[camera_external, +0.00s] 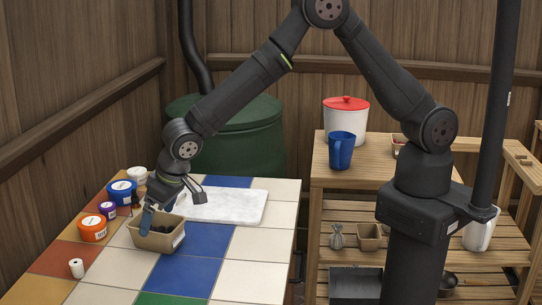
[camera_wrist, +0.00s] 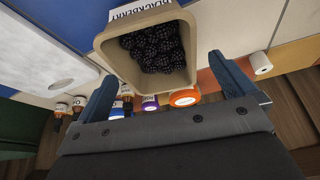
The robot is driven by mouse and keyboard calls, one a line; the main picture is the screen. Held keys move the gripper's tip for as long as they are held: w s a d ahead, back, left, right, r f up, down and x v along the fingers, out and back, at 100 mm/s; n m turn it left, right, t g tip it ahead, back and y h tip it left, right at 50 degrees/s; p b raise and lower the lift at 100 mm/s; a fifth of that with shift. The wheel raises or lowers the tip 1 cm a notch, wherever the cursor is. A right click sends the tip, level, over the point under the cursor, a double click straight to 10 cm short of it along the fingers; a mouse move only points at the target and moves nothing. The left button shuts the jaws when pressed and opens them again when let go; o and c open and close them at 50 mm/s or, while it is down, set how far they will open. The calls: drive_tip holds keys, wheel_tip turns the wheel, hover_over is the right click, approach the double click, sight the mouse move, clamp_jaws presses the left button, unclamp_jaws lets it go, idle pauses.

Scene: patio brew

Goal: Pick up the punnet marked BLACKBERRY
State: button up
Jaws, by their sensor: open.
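The punnet marked BLACKBERRY (camera_wrist: 187,72) is a tan, square-sided tub of dark berries, with its white label on the far rim in the wrist view. In the external view the punnet (camera_external: 152,241) stands on the tiled table. My gripper (camera_wrist: 170,80) is open, its two blue fingers spread to either side of the punnet's near end in the wrist view. In the external view my gripper (camera_external: 158,212) is low over the punnet, with a blue finger at its left side. I cannot tell whether the fingers touch it.
A white marble slab (camera_external: 232,207) lies behind the punnet. An orange-lidded tub (camera_external: 92,228), a blue-lidded tub (camera_external: 122,192) and a purple-lidded jar (camera_external: 107,209) stand to the left. A small white roll (camera_external: 76,268) is at front left. Tiles to the right are clear.

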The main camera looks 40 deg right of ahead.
sight(154, 229)
drive_tip(key=x, duration=0.5)
drive_tip(key=shift+w+d, duration=0.1)
drive_tip(key=shift+d, duration=0.05)
drive_tip(key=shift+r, duration=0.1)
drive_tip(key=shift+f, duration=0.25)
idle(0.4)
drive_tip(key=c, duration=1.1)
